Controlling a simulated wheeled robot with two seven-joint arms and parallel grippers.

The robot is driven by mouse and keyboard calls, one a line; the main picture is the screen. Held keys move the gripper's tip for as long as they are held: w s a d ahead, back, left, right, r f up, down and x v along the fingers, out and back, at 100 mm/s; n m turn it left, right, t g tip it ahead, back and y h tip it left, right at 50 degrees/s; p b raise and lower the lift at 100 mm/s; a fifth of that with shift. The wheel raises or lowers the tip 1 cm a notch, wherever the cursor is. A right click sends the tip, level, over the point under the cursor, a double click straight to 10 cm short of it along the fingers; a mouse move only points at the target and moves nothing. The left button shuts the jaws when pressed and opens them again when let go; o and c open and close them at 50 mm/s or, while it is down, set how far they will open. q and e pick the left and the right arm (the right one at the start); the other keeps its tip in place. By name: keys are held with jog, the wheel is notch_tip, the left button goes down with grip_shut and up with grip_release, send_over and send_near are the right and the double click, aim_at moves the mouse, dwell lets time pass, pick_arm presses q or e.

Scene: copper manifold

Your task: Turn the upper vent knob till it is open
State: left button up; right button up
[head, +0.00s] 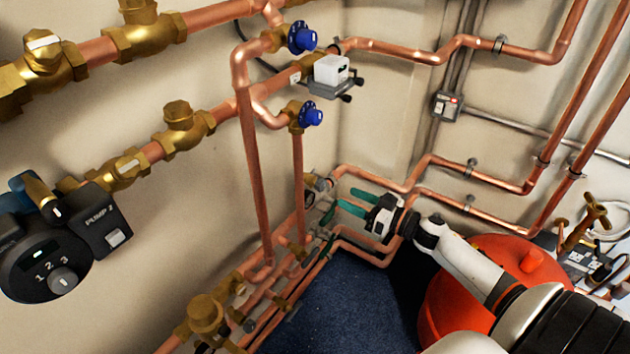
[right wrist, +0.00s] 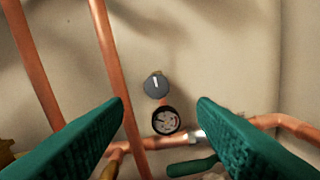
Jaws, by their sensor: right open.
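A round grey knob (right wrist: 155,84) with a white pointer mark shows in the right wrist view, its mark roughly upright. In the head view it is small and dim (head: 320,183) on the wall pipework. Two blue knobs, an upper one (head: 301,37) and a lower one (head: 311,113), sit on brass valves higher up. The frames do not label which knob is the vent knob. My right gripper (head: 344,197) has green fingers, open and empty, pointing at the grey knob. In the wrist view the knob lies between the fingertips (right wrist: 160,102), apart from both. My left gripper is out of view.
A round gauge (right wrist: 166,121) sits just below the grey knob. Vertical copper pipes (right wrist: 117,70) stand to its left, with a horizontal pipe run below. A red tank (head: 470,285) stands under my right arm. A pump (head: 62,250) is at the left.

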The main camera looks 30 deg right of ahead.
aim_at(324, 187)
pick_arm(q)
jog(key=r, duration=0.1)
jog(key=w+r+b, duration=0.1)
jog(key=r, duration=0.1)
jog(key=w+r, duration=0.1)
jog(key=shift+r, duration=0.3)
pick_arm(e)
jog(key=x, duration=1.1)
jog(key=shift+w+a+r, duration=0.15)
jog(key=shift+a, duration=0.1)
jog(key=c, duration=1)
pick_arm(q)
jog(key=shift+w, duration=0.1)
pick_arm(e)
jog(key=shift+o, duration=0.2)
